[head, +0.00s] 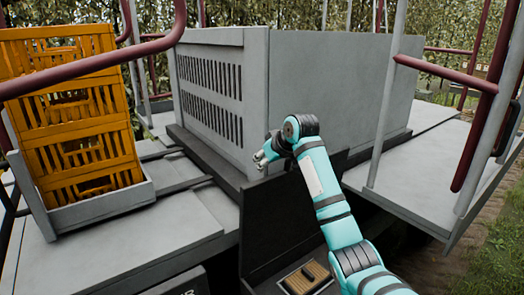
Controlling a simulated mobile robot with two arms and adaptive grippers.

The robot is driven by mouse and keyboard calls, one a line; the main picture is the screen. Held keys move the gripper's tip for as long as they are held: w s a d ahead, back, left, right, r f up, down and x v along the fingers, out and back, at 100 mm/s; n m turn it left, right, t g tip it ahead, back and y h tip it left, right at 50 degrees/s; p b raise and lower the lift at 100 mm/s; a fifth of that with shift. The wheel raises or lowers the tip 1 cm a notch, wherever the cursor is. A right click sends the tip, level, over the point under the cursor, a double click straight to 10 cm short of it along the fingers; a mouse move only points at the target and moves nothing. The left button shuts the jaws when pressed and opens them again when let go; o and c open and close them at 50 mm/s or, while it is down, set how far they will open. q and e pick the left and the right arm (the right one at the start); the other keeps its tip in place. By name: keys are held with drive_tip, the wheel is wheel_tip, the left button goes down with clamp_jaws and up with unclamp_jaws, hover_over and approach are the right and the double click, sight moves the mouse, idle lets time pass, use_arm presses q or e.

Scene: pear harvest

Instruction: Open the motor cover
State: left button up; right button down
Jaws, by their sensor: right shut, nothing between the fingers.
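The motor cover (320,85) is a large grey box in the middle of the head view, with rows of dark vertical slots on its left face. It sits flat on a dark base frame and looks closed. My right gripper (261,159) is at the near corner of the cover, in front of the lower part of its slotted side. The gripper is small in view and its fingers are shut and empty. I cannot tell whether it touches the cover. My left gripper is not in view.
Orange crates (75,115) are stacked in a grey tray at the left. Dark red rails (480,120) and grey posts stand on both sides. Grey platforms (430,165) flank the cover. Grass lies at the lower right, with foliage behind.

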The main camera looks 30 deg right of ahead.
sight(271, 175)
drive_tip(key=shift+s+d+p, duration=0.1)
drive_tip(key=shift+s+p, duration=0.3)
drive_tip(key=shift+s, duration=0.75)
drive_tip(key=shift+f, duration=0.1)
drive_tip(key=s+b, duration=0.1)
drive_tip(key=b, duration=0.1)
drive_tip(key=s+f+t+b, duration=0.1)
drive_tip(key=b, duration=0.1)
drive_tip(key=shift+s+d+f, duration=0.1)
drive_tip(key=shift+s+f, duration=0.15)
drive_tip(key=shift+s, duration=0.05)
drive_tip(key=s+t+b, duration=0.3)
drive_tip(key=s+b, duration=0.3)
drive_tip(key=s, duration=0.1)
drive_tip(key=shift+s+d+f+y, duration=0.15)
drive_tip(key=shift+s+d+y, duration=0.1)
drive_tip(key=shift+s+y, duration=0.1)
